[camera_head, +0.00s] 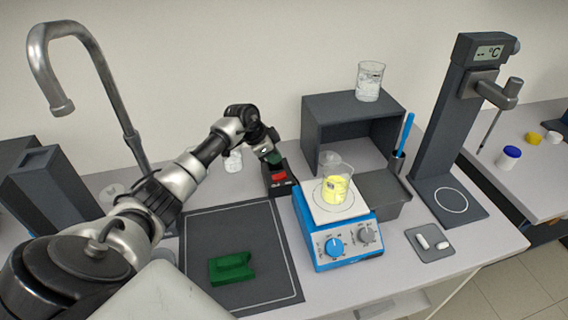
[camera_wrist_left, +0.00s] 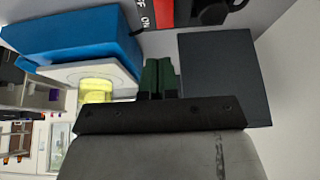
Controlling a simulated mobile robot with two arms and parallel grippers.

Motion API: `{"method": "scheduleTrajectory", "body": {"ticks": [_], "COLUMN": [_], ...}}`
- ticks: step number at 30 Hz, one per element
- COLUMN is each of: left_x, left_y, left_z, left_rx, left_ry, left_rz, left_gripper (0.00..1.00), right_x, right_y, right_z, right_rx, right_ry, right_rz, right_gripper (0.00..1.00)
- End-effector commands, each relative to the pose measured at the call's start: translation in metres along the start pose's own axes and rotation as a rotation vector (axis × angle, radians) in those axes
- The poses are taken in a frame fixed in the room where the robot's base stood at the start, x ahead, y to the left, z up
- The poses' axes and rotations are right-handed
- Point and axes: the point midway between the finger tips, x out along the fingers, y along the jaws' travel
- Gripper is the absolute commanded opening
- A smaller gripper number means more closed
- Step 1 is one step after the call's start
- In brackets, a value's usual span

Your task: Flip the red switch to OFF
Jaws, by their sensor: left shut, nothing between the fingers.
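The red switch (camera_head: 279,177) sits on a small black box (camera_head: 283,189) on the bench, left of the blue hotplate. It also shows at the top of the left wrist view (camera_wrist_left: 158,12), with part of an ON label beside it. My left gripper (camera_head: 272,157) is at the back of the box, just above and behind the red switch in the head view. Its green-padded fingers (camera_wrist_left: 158,78) are shut together with nothing between them. Whether they touch the switch I cannot tell. My right gripper is not in view.
The blue hotplate (camera_head: 345,245) holds a beaker of yellow liquid (camera_head: 336,186) close to the right of the box. A grey open cabinet (camera_head: 316,117) stands behind. A dark mat (camera_head: 205,226) with a green block (camera_head: 231,268) lies in front. A tap (camera_head: 95,65) rises at left.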

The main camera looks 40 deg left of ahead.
Motion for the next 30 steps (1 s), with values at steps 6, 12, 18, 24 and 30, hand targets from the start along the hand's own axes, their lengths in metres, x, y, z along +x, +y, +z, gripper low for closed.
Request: {"method": "scheduleTrajectory", "body": {"ticks": [6, 12, 18, 24, 30], "left_x": [-0.041, -0.065, -0.071, -0.071, -0.08], "left_y": [-0.001, 0.0, 0.0, 0.0, 0.0], "left_z": [0.015, 0.02, 0.02, 0.02, 0.015], "left_rx": [0.0, -0.001, -0.001, -0.002, -0.002], "left_ry": [-0.002, -0.002, -0.001, -0.001, -0.001], "left_rz": [-0.005, -0.002, 0.0, 0.0, -0.001], "left_gripper": [0.0, 0.0, 0.0, 0.0, 0.0], "right_x": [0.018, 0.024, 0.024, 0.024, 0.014], "right_y": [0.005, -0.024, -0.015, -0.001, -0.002], "right_z": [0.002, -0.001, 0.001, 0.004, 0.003], "right_rx": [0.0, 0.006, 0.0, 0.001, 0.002], "right_ry": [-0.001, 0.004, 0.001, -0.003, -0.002], "right_rz": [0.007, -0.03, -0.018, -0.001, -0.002], "right_gripper": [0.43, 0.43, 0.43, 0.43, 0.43]}}
